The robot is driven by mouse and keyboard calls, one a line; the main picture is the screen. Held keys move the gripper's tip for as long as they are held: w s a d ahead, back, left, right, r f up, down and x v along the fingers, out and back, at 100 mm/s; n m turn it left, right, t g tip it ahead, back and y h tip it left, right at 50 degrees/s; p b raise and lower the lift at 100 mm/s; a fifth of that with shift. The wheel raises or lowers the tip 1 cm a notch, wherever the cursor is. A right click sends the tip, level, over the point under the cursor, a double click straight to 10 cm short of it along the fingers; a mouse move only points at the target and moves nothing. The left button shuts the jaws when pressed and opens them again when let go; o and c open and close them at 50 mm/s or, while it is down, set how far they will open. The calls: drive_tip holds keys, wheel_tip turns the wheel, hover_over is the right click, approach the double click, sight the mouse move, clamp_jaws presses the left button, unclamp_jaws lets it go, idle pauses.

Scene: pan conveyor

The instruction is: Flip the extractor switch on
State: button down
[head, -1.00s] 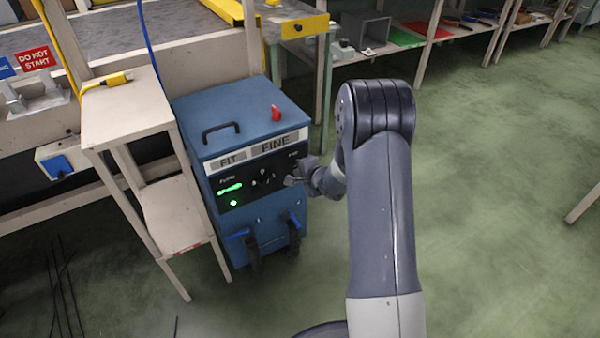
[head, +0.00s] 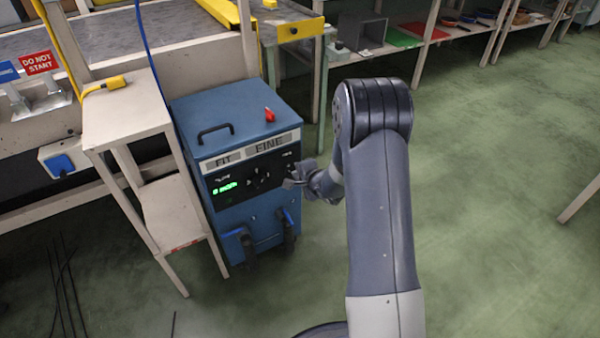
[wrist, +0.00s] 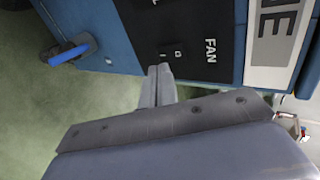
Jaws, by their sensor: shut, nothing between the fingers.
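The extractor is a blue box-shaped unit (head: 262,222) with a black front panel and a green-lit display (head: 224,187). In the wrist view its black panel (wrist: 205,18) carries the label FAN (wrist: 211,50). Beside that label is a small black rocker switch (wrist: 172,54) with white marks. Which way the rocker is tipped is too small to tell. My gripper (head: 289,183) is shut and empty, in front of the panel's right end. In the wrist view its fingertips (wrist: 159,69) are just beside the switch; I cannot tell whether they touch it.
Blue-handled parts (head: 287,217) stick out low on the extractor's front. A red knob (head: 269,115) and a black handle (head: 215,132) are on its top. A pale wooden stand (head: 126,110) is close on the left. The green floor to the right is open.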

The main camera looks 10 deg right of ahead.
drive_tip(key=p+v, duration=0.3)
drive_tip(key=v, duration=0.7)
drive_tip(key=shift+s, duration=0.2)
drive_tip(key=shift+r, duration=0.1)
